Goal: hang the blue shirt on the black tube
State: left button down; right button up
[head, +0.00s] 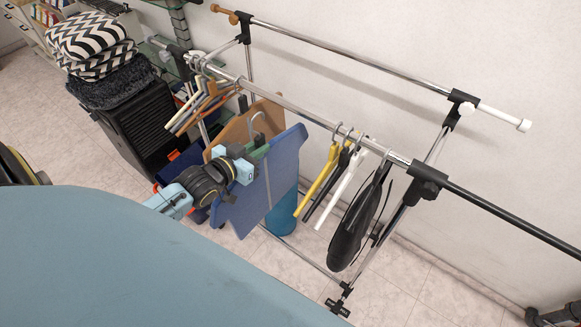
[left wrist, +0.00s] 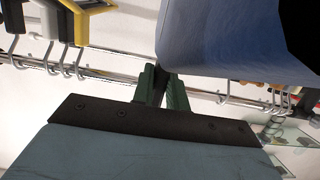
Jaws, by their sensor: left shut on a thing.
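The blue shirt (head: 272,178) hangs flat from a hanger whose pale hook (head: 258,124) sticks up above it. My left gripper (head: 256,153) is shut at the top of the shirt, just below the hook. In the left wrist view its green fingers (left wrist: 163,88) meet at the corner of the shirt (left wrist: 240,42). The hook shows below the chrome rail in the head view and looks apart from it. The black tube (head: 510,227) extends the rail to the lower right, well to the right of the shirt, and its visible length is bare. My right gripper is not in view.
The chrome rail (head: 290,106) carries several hangers at its left. Yellow, dark and white hangers (head: 340,185) and a black garment (head: 357,220) hang between the shirt and the tube. A black joint (head: 427,182) starts the tube. A blue cylinder (head: 283,212) stands behind the shirt.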

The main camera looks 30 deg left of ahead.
pick_arm(q)
jog(key=f+v, duration=0.1)
jog(key=v, duration=0.4)
jog(key=f+v, duration=0.1)
jog(key=v, duration=0.4)
jog(key=s+f+v, duration=0.1)
jog(key=v, duration=0.5)
jog(key=shift+a+f, duration=0.2)
jog(key=shift+f, duration=0.1)
